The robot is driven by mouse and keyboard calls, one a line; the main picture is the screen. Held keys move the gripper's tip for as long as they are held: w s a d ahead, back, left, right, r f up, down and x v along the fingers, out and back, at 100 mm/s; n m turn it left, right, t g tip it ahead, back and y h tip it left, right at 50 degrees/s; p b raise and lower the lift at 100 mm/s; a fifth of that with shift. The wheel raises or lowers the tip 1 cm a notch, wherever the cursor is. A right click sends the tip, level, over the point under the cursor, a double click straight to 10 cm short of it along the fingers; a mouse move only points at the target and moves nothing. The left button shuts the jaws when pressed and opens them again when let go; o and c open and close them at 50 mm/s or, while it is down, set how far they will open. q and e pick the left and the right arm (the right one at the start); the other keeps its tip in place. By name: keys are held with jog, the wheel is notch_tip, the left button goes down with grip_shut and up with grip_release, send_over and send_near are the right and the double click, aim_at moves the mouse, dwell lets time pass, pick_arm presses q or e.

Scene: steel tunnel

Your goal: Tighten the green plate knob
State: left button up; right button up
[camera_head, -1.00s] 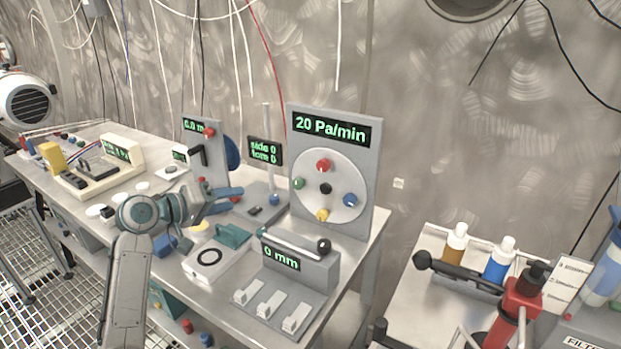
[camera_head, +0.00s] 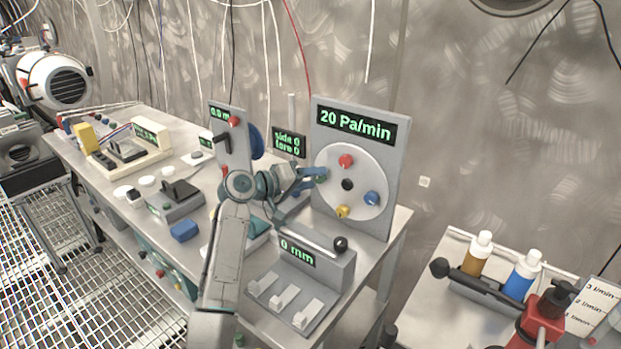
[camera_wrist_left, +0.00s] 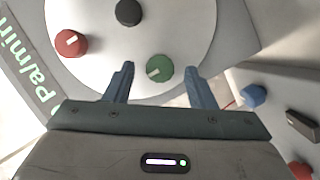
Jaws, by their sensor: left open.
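The green plate knob (camera_wrist_left: 159,68) has a pale line mark and sits on the round white plate (camera_wrist_left: 85,20) of the upright panel. In the head view the knob is mostly hidden, with a bit of green (camera_head: 321,178) at the plate's left side. My left gripper (camera_wrist_left: 160,72) is open in the left wrist view, one finger on each side of the green knob, with visible gaps. In the head view my left gripper (camera_head: 318,178) reaches the plate from the left. The panel display (camera_head: 355,124) reads 20 Pa/min. My right gripper is not in view.
The red knob (camera_head: 346,161), yellow knob (camera_head: 343,211), blue knob (camera_head: 371,198) and black centre knob (camera_head: 347,184) share the plate. The 0 mm block (camera_head: 318,262) stands in front. A side cart (camera_head: 424,290) with bottles is at the right.

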pick_arm(q)
jog(key=shift+d, duration=0.1)
jog(key=c, duration=1)
jog(key=shift+o, duration=0.2)
